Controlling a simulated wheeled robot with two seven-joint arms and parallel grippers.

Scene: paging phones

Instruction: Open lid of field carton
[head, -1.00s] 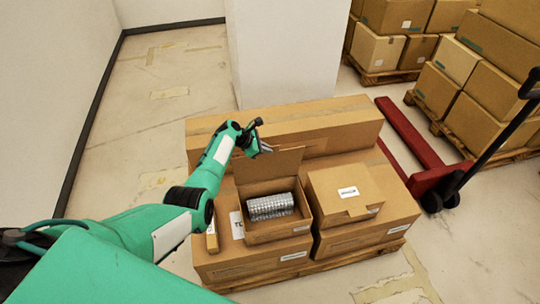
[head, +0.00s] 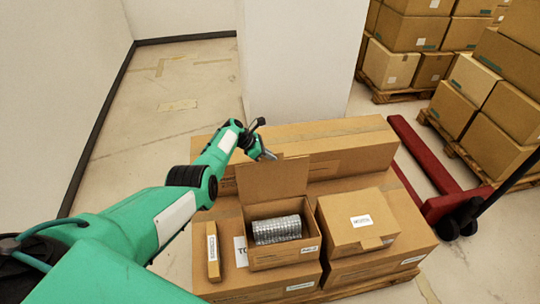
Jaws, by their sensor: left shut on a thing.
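A small carton (head: 284,257) stands on the larger boxes with its lid (head: 272,180) raised upright at the back. A silvery ribbed roll (head: 277,230) lies inside it. My left gripper (head: 268,156) is at the top left edge of the raised lid, shut on the lid. A second small carton (head: 355,222) with a white label stands to the right, its top closed and a flap over its front. I cannot read the labels surely enough to tell which carton is the field carton. My right gripper is not in view.
A narrow cardboard piece (head: 212,262) lies left of the open carton. A long box (head: 345,147) lies behind both cartons. A red pallet jack (head: 425,165) stands at the right, before stacked boxes (head: 480,115). A white pillar (head: 292,65) rises behind.

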